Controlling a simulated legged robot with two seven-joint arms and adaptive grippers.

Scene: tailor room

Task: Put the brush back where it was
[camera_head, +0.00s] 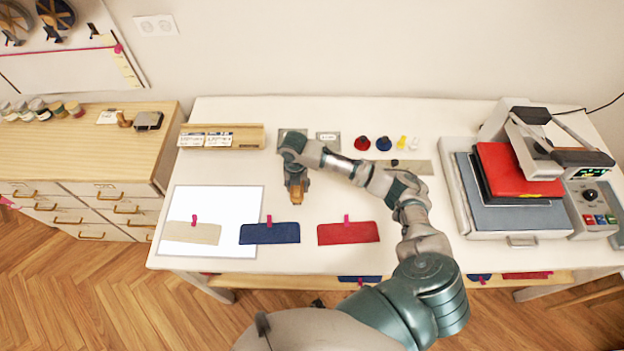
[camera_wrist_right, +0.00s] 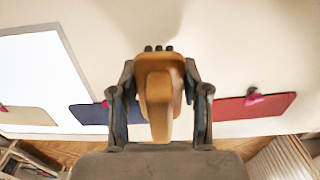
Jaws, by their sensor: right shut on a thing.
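The brush is a tan wooden piece with dark bristle tips at its far edge, seen large in the right wrist view (camera_wrist_right: 160,85). My right gripper (camera_wrist_right: 160,110) is shut on it, one finger on each side. In the head view the right gripper (camera_head: 296,192) points down over the white table, above the navy cloth piece, with a bit of the brush (camera_head: 295,190) showing between the fingers. Whether the brush touches the table cannot be told. My left gripper is in neither view.
The white table (camera_head: 420,255) carries beige (camera_head: 190,233), navy (camera_head: 270,233) and red (camera_head: 348,233) cloth pieces at its front. A wooden rack (camera_head: 250,137) and small colored items (camera_head: 384,144) stand behind. A heat press (camera_head: 510,210) fills the right side.

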